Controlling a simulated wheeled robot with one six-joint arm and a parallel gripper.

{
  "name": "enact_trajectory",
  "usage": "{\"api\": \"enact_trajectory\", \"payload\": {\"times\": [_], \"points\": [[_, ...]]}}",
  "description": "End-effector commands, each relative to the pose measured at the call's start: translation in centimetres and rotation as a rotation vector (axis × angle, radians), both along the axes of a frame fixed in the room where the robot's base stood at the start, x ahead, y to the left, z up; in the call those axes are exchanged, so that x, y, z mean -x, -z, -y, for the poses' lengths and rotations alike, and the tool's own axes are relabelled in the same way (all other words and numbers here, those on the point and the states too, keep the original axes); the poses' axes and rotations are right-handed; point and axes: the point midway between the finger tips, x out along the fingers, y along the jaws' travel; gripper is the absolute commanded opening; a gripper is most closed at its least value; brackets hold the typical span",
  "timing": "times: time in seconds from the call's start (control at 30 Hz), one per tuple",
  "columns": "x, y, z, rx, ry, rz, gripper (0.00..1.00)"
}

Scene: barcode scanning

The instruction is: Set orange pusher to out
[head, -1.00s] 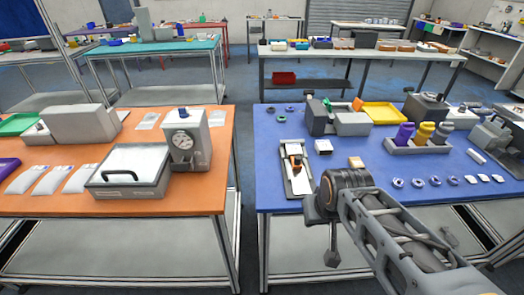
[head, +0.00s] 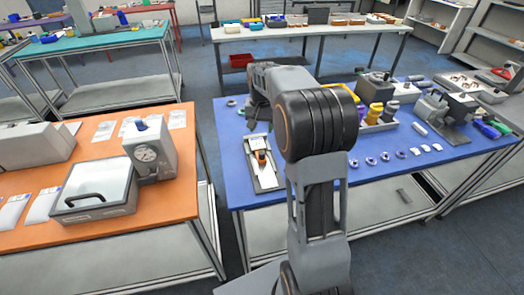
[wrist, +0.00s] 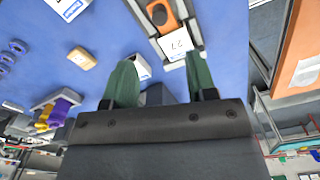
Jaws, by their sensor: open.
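The orange pusher (head: 261,156) sits in a narrow pale fixture (head: 265,178) near the left edge of the blue table. In the wrist view the orange pusher (wrist: 168,14) shows at the top, partly cut off, with a dark round knob on it and a white label (wrist: 178,45) marked 27 beside it. My gripper (wrist: 161,75) is open in the wrist view, its two green fingers apart with nothing held between them. The pusher lies beyond the fingertips and does not look touched. In the head view my arm hides most of the gripper.
An orange table (head: 120,225) stands to the left, with a lidded grey box (head: 95,190) and a dial device (head: 150,155). A tan block (wrist: 82,58) lies near the fixture.

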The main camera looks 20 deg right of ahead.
Motion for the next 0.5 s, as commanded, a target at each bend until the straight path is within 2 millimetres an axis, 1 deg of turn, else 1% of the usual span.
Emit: {"api": "enact_trajectory", "payload": {"times": [0.17, 0.5], "points": [[-0.2, 2.4, 0.3, -0.001, 0.009, -0.008, 0.52], [-0.1, 8.9, 0.3, -0.002, 0.009, -0.007, 0.52]]}}
